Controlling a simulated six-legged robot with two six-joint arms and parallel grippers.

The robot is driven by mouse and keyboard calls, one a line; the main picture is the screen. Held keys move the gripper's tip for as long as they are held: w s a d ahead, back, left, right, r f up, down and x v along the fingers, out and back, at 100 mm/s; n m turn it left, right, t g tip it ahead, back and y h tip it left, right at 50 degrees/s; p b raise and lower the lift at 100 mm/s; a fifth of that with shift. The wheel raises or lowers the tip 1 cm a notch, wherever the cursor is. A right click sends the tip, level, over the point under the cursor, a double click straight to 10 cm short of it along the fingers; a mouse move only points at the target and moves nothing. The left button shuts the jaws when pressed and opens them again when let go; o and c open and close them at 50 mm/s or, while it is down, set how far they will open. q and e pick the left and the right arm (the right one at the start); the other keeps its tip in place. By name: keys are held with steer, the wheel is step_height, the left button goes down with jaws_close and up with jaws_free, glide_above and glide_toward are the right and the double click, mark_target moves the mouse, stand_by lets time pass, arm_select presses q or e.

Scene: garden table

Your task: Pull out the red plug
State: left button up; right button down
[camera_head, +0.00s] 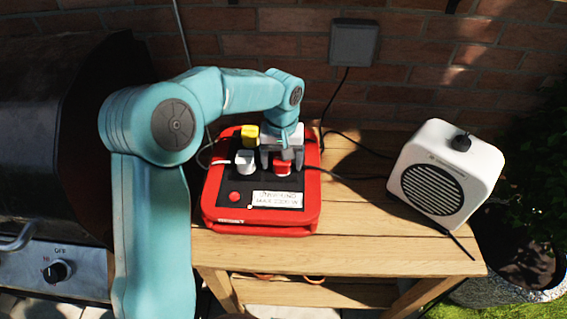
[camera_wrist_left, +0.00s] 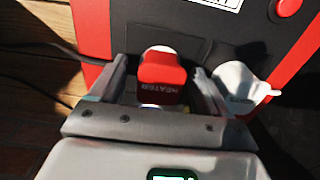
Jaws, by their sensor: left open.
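The red plug (camera_head: 283,168) stands in the red and black socket box (camera_head: 216,205) on the wooden table. In the left wrist view the red plug (camera_wrist_left: 162,75), lettered "HEATER", lies between the two fingers of my left gripper (camera_wrist_left: 163,82). My left gripper (camera_head: 283,160) is open around the plug, with a gap visible on each side. A white plug (camera_head: 245,162) is just left of it, and also shows right beside a finger in the left wrist view (camera_wrist_left: 240,85). A yellow plug (camera_head: 249,136) is at the back left of the box. My right gripper is not in view.
A white heater or speaker (camera_head: 446,172) stands at the right of the table (camera_head: 380,240). Dark cables run across the table towards a grey wall box (camera_head: 353,43). A grill (camera_head: 55,265) stands at the left. The table's front right is clear.

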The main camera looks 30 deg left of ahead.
stand_by(0.3)
arm_select(q)
steer(key=c, duration=1.4)
steer(key=shift+r+p, duration=2.55)
steer(key=shift+r, duration=0.5)
